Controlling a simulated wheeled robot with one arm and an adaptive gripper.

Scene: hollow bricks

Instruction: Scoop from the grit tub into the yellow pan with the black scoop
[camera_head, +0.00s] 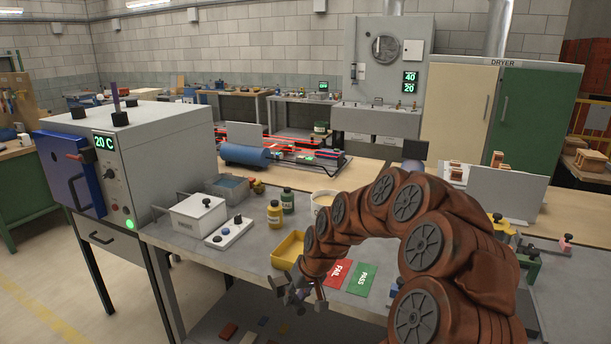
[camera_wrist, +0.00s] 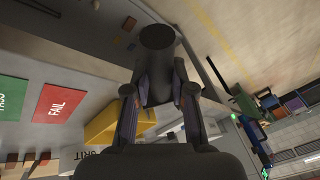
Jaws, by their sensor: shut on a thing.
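My gripper (camera_head: 300,296) hangs at the table's front edge, just in front of the yellow pan. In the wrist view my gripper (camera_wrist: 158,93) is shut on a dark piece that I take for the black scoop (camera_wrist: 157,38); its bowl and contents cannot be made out. The yellow pan (camera_head: 287,251) stands on the grey table, partly behind my arm, and shows beside the fingers in the wrist view (camera_wrist: 112,122). A pale round tub (camera_head: 322,200), apparently the grit tub, stands behind the pan; its lower part is hidden by my arm.
Yellow (camera_head: 275,213) and green (camera_head: 288,200) bottles stand left of the tub. A white lidded box (camera_head: 198,216) and a switch panel (camera_head: 229,231) are further left. Red FAIL (camera_head: 338,273) and green PASS (camera_head: 361,280) cards lie right of the pan. A blue-doored oven (camera_head: 150,150) stands at left.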

